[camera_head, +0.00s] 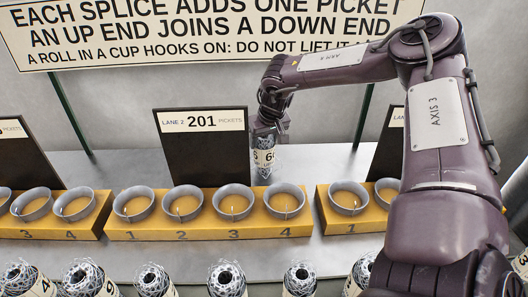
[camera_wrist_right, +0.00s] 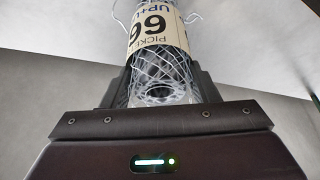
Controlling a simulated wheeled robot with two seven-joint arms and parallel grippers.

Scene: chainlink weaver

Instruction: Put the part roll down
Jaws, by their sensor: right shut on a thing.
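The part roll (camera_head: 265,159) is a wire mesh roll with a cream printed label, its number partly hidden. It hangs upright below my right gripper (camera_head: 268,136), which is shut on its upper end. The roll is just right of the lane 2 board, behind the yellow cup block; whether its lower end touches the grey table I cannot tell. In the right wrist view the roll (camera_wrist_right: 160,68) lies between the dark fingers, its label large and its open mesh end towards the camera. My left gripper is not in view.
The black lane 2 board (camera_head: 202,146) reads 201 pickets. The yellow block (camera_head: 205,233) holds grey cups in front of it. Several mesh rolls (camera_head: 227,279) stand along the near edge. A large sign (camera_head: 200,25) spans the back.

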